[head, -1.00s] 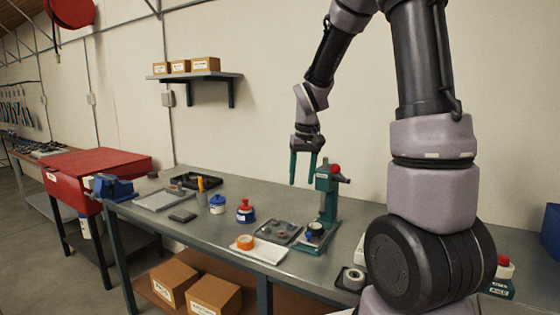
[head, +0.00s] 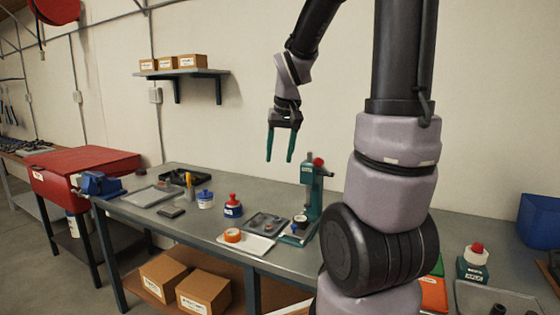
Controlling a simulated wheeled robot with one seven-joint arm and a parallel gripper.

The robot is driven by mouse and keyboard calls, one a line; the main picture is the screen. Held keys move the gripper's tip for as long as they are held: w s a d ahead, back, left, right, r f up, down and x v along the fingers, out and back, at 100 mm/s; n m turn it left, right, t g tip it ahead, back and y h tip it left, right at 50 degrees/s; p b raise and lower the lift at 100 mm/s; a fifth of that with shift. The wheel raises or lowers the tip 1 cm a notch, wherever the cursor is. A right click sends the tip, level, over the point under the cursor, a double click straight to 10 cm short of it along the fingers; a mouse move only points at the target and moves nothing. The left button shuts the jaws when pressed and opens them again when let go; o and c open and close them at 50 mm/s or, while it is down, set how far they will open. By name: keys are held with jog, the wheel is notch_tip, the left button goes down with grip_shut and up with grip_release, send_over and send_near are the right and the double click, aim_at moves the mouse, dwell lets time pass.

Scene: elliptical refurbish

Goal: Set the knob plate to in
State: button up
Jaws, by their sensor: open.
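I cannot pick out a plate marked as the knob plate. A green bench press (head: 311,192) with a red knob (head: 319,161) stands near the back of the bench. A small part with a blue piece (head: 295,227) sits at its base, too small to make out. A grey tray (head: 262,221) with small parts lies just left of the press. My gripper (head: 279,160) hangs above the bench, up and left of the press in the picture. Its two green fingers point down, apart and empty, touching nothing.
A white tray (head: 262,246) holds an orange roll (head: 232,235). A red-topped bottle (head: 233,207) and a blue-lidded tub (head: 205,199) stand farther left. A red-topped white piece (head: 477,254) on a green base and a blue bin (head: 540,221) are at right. My arm hides part of the bench.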

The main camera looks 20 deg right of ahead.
jog(key=w+d+f+g, duration=0.1)
jog(key=w+d+f, duration=0.2)
jog(key=f, duration=0.3)
jog(key=w+d+f+n+g, duration=0.1)
jog(key=w+d+f, duration=0.2)
jog(key=f, duration=0.2)
jog(key=w+d+f+g, duration=0.1)
jog(key=w+d+f, duration=0.15)
jog(key=f, duration=1.35)
jog(key=shift+s+d+f, duration=0.1)
jog(key=shift+d+f, duration=0.1)
jog(key=shift+d, duration=0.1)
grip_shut()
